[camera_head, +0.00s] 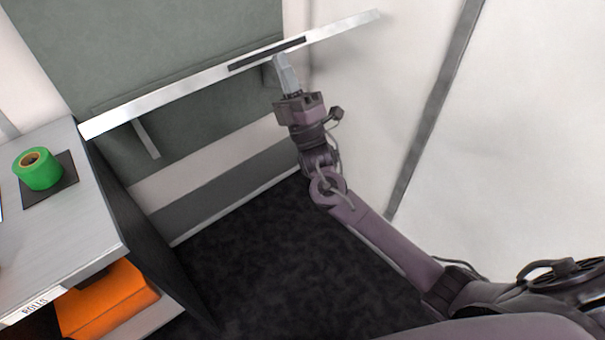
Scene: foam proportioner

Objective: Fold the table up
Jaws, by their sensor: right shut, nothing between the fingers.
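The folding table (180,96) shows in the head view as a thin, pale panel seen nearly edge-on, sticking out from the grey-green wall. A dark strip (267,53) lies along its edge. A pale bracket (146,138) hangs below its left part. My right gripper (279,62) is shut and empty, pointing up at the table's underside, just below the dark strip. I cannot tell whether its fingertips touch the table. My left gripper is not in view.
At left stands a grey shelf unit (75,215) with a green tape roll (38,168) on a dark mat (62,187). An orange box (107,300) sits on its lower shelf. The dark floor (270,265) below the table is clear. A white wall (520,130) rises at right.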

